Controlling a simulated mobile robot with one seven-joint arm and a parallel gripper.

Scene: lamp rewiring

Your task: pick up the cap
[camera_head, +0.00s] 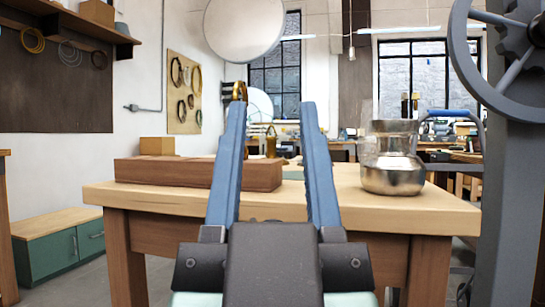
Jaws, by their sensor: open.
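My gripper (272,106) reaches forward over the wooden table (335,207) with its two long blue fingers spread apart and nothing between them that I can see held. A small brass piece with a loop on top (271,141) shows between the fingers, beyond the wooden block; it may be the cap, but I cannot tell for sure. A brass ring-shaped piece (239,90) shows at the left fingertip, partly hidden by it. How far either brass piece is from the fingers is unclear.
A long brown wooden block (165,170) lies on the table's left, with a small light block (157,146) behind it. A shiny metal pot (392,165) stands at the right. A grey post with a handwheel (510,60) rises at the far right. The table's front strip is clear.

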